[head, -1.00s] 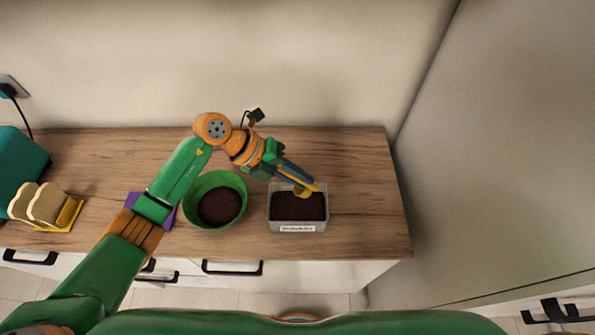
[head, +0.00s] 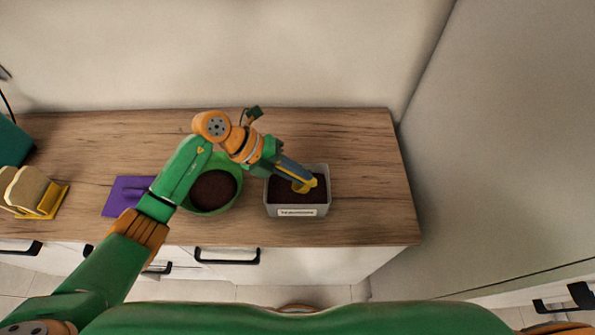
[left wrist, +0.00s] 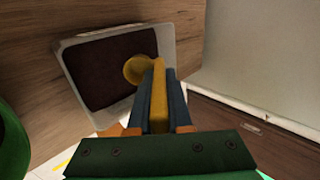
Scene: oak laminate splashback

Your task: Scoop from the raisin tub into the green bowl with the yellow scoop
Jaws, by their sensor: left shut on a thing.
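The raisin tub (head: 296,211) is a clear box with a white label on its front, filled with dark raisins. It also shows in the left wrist view (left wrist: 68,43). The green bowl (head: 236,190) stands to its left and has dark contents; my left arm covers part of it. My left gripper (head: 294,170) is shut on the yellow scoop (head: 306,185), whose handle lies between the fingers. The scoop's round head (left wrist: 139,70) is over the tub's right part; whether it touches the raisins is unclear. My right gripper is not in view.
A yellow rack with bread slices (head: 34,190) and a teal appliance (head: 12,142) stand at the far left. The counter right of the tub (head: 370,190) is clear.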

